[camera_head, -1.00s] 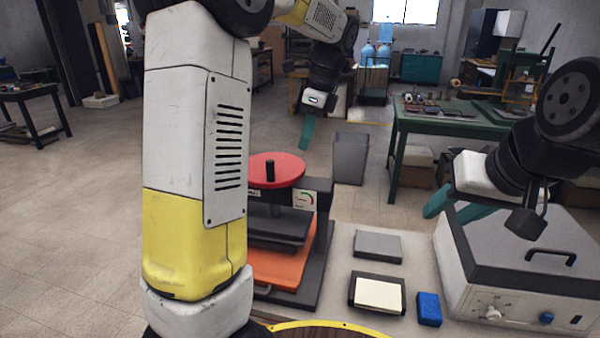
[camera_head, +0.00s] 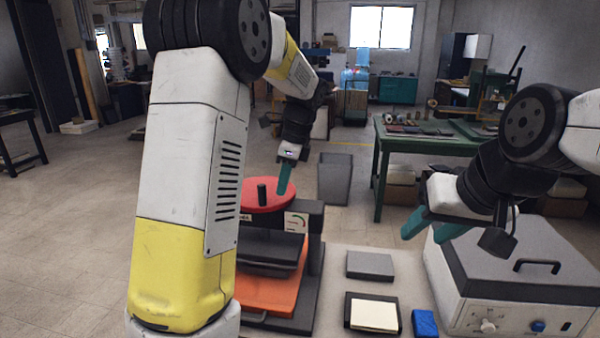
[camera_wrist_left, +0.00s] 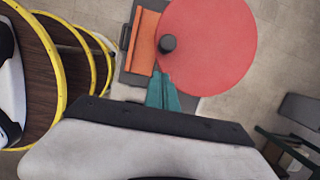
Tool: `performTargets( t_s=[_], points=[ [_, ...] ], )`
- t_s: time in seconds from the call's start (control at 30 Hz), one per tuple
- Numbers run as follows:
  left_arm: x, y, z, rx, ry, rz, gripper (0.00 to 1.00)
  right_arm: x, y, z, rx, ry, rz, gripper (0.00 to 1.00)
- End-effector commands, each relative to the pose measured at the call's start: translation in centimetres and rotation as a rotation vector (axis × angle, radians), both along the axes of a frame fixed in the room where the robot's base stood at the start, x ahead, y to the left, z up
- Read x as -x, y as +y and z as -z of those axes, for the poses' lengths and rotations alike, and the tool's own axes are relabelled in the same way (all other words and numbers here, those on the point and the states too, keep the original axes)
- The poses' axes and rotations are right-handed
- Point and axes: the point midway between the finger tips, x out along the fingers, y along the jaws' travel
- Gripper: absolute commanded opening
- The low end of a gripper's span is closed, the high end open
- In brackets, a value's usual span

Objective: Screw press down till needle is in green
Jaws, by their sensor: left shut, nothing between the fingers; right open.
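The press stands left of centre in the head view, partly hidden behind my left arm. Its round red wheel (camera_head: 254,200) carries an upright black knob (camera_head: 262,189). A white gauge (camera_head: 296,223) with a green arc is on its front; the needle is too small to read. Below are a dark plate and an orange bed (camera_head: 268,295). My left gripper (camera_head: 281,191) is shut and empty, its teal fingertips at the wheel's right side. In the left wrist view the fingertips (camera_wrist_left: 162,78) point toward the knob (camera_wrist_left: 167,43), apart from it. My right gripper (camera_head: 425,232) is open and empty.
A white machine with a dark lid (camera_head: 530,245) stands below my right arm. A grey block (camera_head: 370,265), a cream pad on a black tray (camera_head: 373,314) and a blue block (camera_head: 425,323) lie on the pale tabletop (camera_head: 338,262). A green table (camera_head: 410,145) stands behind.

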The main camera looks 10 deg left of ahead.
Motion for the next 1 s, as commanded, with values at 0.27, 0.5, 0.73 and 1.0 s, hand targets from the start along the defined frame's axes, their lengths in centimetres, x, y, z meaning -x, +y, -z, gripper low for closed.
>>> performTargets(
  t_s=[0.27,0.5,0.73,1.0],
  points=[
    [0.0,2.3,-0.1,0.001,-0.001,-0.001,0.00,0.0,0.0,0.0,0.000,0.000,0.000,0.43],
    [0.0,2.4,-0.1,0.001,-0.001,0.000,0.00,0.0,0.0,0.0,0.000,0.000,0.000,0.43],
    [0.5,3.1,-0.1,0.004,0.002,0.068,0.00,0.0,0.0,0.0,0.000,0.000,0.000,0.43],
    [1.3,4.9,0.0,0.001,0.001,0.195,0.00,0.0,0.0,0.0,0.000,0.000,0.000,0.43]
  ],
)
